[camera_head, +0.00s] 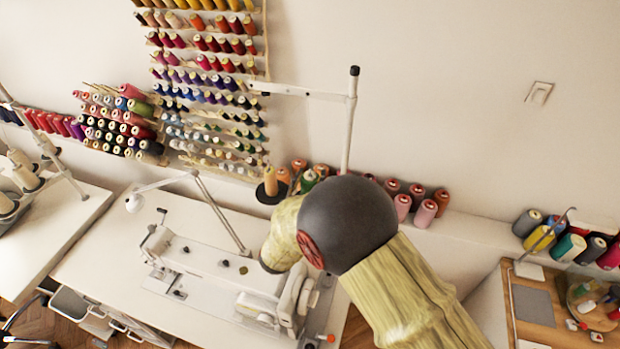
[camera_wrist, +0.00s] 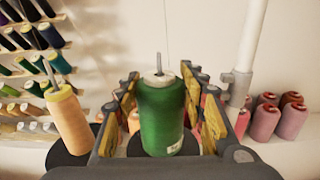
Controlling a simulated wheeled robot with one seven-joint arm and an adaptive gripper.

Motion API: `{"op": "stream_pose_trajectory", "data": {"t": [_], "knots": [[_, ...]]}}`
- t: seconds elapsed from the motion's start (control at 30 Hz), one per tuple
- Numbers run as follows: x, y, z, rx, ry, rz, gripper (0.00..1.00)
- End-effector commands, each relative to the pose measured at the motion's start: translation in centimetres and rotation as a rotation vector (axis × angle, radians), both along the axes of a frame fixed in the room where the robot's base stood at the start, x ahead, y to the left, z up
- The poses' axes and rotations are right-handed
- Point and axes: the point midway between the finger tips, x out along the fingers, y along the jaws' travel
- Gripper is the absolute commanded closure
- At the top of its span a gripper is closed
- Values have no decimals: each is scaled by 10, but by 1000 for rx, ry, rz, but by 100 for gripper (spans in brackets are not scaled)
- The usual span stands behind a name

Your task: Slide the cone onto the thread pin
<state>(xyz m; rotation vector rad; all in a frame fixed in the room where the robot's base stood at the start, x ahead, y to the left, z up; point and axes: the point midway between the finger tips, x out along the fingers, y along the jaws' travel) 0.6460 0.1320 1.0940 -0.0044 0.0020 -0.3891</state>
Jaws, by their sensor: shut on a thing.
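A green thread cone (camera_wrist: 162,118) stands upright between the two fingers of my gripper (camera_wrist: 160,92) in the wrist view. My gripper is shut on it. A grey thread pin (camera_wrist: 158,64) shows at the top of the cone, rising out of its white top; whether the cone sits fully down is hidden. Part of a black disc (camera_wrist: 135,146) shows at the cone's lower left. In the head view the green cone (camera_head: 308,182) shows just above my arm, which hides my gripper.
A beige cone (camera_wrist: 68,118) stands on its own pin and black disc just left of my gripper. A white upright pole (camera_wrist: 246,48) is close on the right. Pink cones (camera_wrist: 265,120) stand behind. A sewing machine (camera_head: 210,265) lies below on the white table (camera_head: 85,262).

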Motion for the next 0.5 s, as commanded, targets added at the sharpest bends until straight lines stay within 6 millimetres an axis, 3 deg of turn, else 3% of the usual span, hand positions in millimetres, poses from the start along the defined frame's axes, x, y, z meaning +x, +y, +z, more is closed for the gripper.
{"op": "stream_pose_trajectory", "data": {"t": [0.03, 0.07, 0.4, 0.5], "knots": [[0, 0, -2, 0, -1, 0, 89], [0, 0, -2, 1, -1, 0, 59], [0, 0, -1, 0, -1, 0, 39], [0, 0, -1, 0, 0, 0, 38]]}}
